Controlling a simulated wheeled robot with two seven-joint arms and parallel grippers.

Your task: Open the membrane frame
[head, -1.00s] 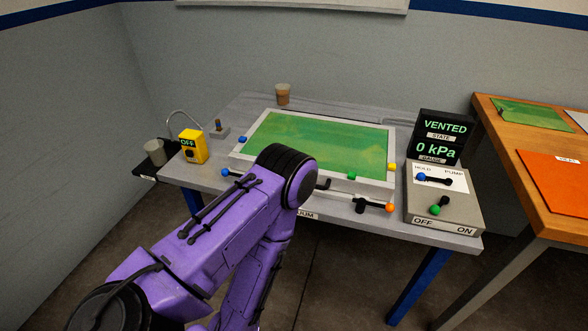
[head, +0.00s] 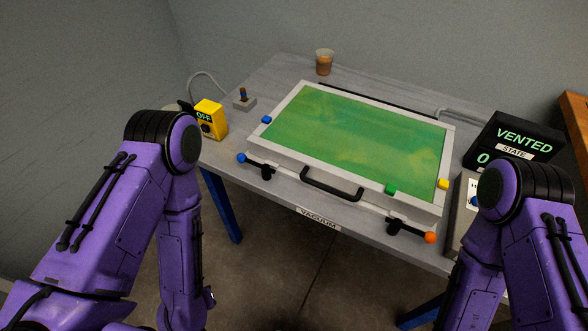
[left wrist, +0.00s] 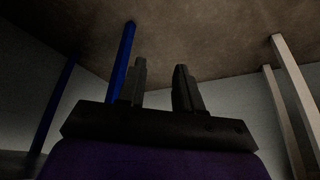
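The membrane frame (head: 290,163) lies flat and closed on the grey table, a pale rim around a green sheet (head: 360,135). A black handle (head: 332,186) sits on its front edge. A blue-knobbed latch (head: 257,165) is left of the handle and an orange-knobbed latch (head: 412,232) is right of it. My left gripper (left wrist: 160,85) shows in the left wrist view with its two fingers apart and nothing between them; it is below the head view's visible arm links. My right arm is in the head view at right, but its gripper is hidden.
A yellow OFF box (head: 211,117), a small toggle switch (head: 243,100) and a cup (head: 324,62) stand left and behind the frame. A black display (head: 515,138) reading VENTED stands at right. The table's front edge is before my arms.

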